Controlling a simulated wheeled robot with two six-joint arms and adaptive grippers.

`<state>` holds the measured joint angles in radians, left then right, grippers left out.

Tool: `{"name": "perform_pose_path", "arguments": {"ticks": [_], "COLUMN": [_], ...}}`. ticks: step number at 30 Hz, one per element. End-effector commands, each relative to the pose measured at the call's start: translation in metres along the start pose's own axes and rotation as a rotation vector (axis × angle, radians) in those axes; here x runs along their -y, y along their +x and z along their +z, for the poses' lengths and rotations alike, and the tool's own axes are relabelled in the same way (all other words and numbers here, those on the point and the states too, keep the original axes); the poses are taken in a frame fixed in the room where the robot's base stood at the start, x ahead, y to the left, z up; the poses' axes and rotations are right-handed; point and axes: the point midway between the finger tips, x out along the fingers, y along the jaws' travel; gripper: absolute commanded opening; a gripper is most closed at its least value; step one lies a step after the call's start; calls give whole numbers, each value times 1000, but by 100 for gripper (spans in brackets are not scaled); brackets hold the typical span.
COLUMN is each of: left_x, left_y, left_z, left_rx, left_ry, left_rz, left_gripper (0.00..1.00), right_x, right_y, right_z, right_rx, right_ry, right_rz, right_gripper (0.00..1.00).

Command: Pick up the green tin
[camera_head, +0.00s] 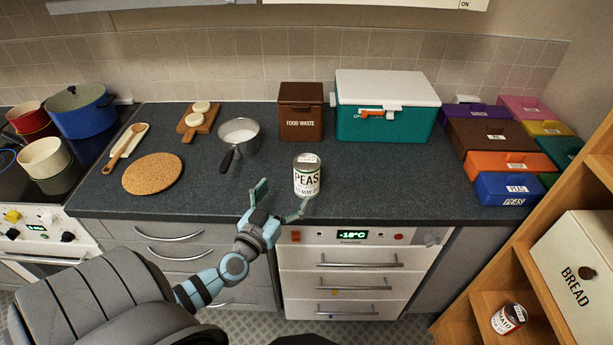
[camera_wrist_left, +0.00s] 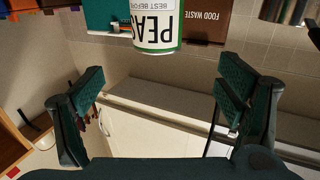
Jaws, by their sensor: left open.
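The green tin (camera_head: 307,178) is a can with a white label reading PEAS and green bands. It stands upright on the dark counter near its front edge, above the freezer drawers. My left gripper (camera_head: 281,202) is open and empty, just in front of the tin and a little to its left in the head view. In the left wrist view, the tin (camera_wrist_left: 155,25) appears upside down at the top, beyond the open fingers and not between them. Its far end is cut off by the frame. My right gripper is not in view.
Behind the tin stand a brown food waste box (camera_head: 301,112) and a teal cool box (camera_head: 386,112) with a white lid. A saucepan (camera_head: 239,135) and a cork mat (camera_head: 152,173) are to the left. Coloured boxes (camera_head: 507,189) fill the right end. Counter right of the tin is clear.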

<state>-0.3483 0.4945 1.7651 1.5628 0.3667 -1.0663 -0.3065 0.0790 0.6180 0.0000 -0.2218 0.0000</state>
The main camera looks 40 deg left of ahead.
Motion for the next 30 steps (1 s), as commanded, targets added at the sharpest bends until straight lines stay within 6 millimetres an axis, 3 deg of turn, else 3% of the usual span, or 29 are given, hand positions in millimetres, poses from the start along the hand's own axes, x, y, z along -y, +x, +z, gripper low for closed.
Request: {"name": "perform_pose_path", "arguments": {"ticks": [6,18,26,30], "left_x": [-1,-2,-2,-2], "left_y": [58,123,129,129], "left_z": [0,0,-2,-2], "left_rx": [-4,-3,-1,-1], "left_ry": [-3,-4,-3,-3], "left_rz": [1,2,5,5], "left_gripper": [87,87,85,63], "right_x": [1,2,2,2], "right_y": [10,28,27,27], "right_z": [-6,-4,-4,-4], "right_rx": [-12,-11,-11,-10], "right_ry": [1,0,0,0], "right_rz": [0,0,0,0], "right_gripper": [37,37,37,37]}}
